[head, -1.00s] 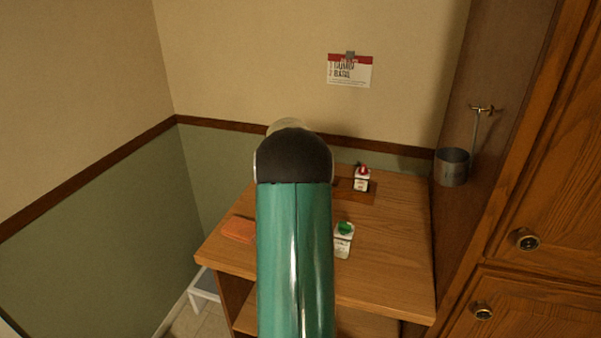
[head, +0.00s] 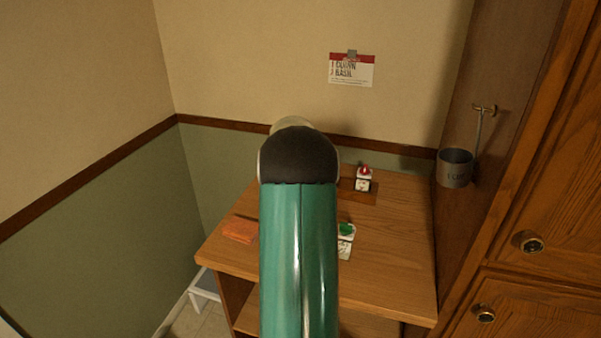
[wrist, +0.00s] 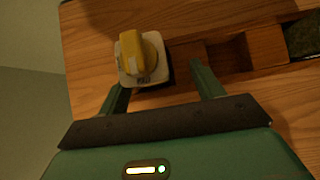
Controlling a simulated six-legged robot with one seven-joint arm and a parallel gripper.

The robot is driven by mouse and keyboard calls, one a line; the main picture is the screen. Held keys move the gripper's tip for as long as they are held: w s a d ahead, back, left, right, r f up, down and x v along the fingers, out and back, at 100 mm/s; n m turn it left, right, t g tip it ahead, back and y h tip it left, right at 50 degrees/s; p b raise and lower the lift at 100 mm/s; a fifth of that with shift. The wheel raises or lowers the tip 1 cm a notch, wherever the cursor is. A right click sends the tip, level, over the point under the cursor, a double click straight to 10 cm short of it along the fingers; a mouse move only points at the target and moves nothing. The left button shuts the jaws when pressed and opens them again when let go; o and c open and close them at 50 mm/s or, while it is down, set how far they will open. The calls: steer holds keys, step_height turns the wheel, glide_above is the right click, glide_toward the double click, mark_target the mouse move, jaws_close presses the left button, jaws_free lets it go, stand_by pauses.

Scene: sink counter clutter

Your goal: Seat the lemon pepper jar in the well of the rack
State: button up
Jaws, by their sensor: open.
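A jar with a yellow cap and pale square shoulders (wrist: 130,43) stands upright in the wrist view; its label is too small to read in full. My gripper (wrist: 158,77) is open, with one finger to the left of the jar's near side and the other to its right, apart from it. The wooden rack (wrist: 188,56) lies right of the jar, with an empty square well (wrist: 232,55). I cannot tell whether the jar's base is in the rack or beside it. In the head view my arm hides the gripper and this jar; the rack's right part (head: 369,198) shows.
A red-capped jar (head: 364,184) stands at the rack, and a green-capped jar (head: 345,250) stands nearer on the counter (head: 395,260). An orange item (head: 240,232) lies at left. A metal cup (head: 455,170) hangs at right. The counter's right front is clear.

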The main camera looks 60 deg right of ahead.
steer(key=w+v, duration=0.1)
steer(key=v, duration=1.1)
steer(key=w+a+r+m+t+y, duration=0.1)
steer(key=w+a+r+m, duration=0.15)
steer(key=a, duration=0.85)
steer(key=w+a+r+m+t+y, duration=0.15)
steer(key=a+m, duration=0.25)
steer(key=a, duration=0.7)
steer(key=w+a+r+m+t, duration=0.1)
steer(key=w+a+r+m, duration=0.2)
steer(key=a, duration=0.7)
steer(key=s+a+f+m+y, duration=0.1)
steer(key=s+a+m, duration=0.2)
steer(key=a, duration=0.5)
steer(key=s+a+f+m+y, duration=0.1)
steer(key=s+a+m+y, duration=0.1)
steer(key=a, duration=0.7)
steer(key=s+a+f+m+t+y, duration=0.1)
steer(key=s+a+f+m+y, duration=0.1)
steer(key=s+a+m, duration=0.3)
steer(key=s+a, duration=0.1)
steer(key=a, duration=0.2)
steer(key=shift+s+a, duration=0.35)
steer(key=shift+c, duration=0.5)
steer(key=c, duration=0.5)
steer(key=shift+d, duration=0.15)
steer(key=shift+c, duration=0.2)
